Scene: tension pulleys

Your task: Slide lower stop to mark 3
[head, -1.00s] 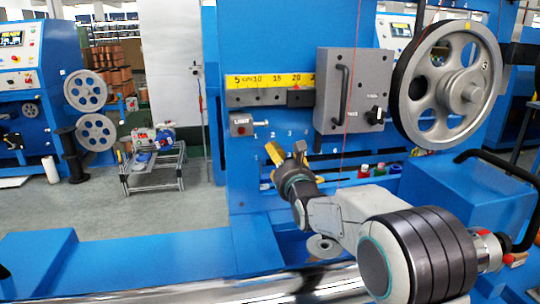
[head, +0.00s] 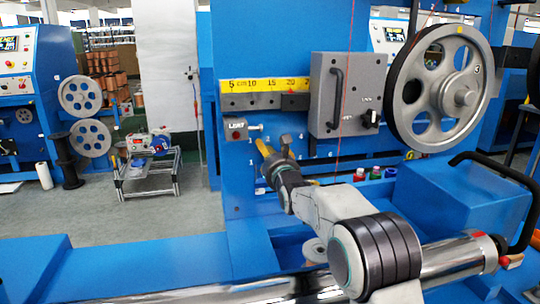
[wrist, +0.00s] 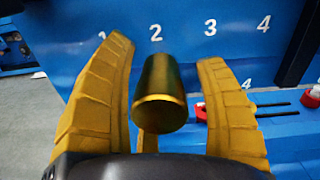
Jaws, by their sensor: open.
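My gripper (head: 274,148) is open in front of the blue machine panel, just right of the small LIMIT box (head: 236,129). In the wrist view its yellow fingers (wrist: 165,105) stand on both sides of a dark brass-coloured cylinder (wrist: 160,95), with visible gaps to it. In the head view my gripper hides the cylinder.
Above is a yellow ruler strip (head: 262,86) with a dark slider (head: 295,102) near 20. A grey box with a handle (head: 340,95) and a large spoked pulley (head: 440,90) stand to the right. A thin red wire (head: 344,120) runs down right of my gripper.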

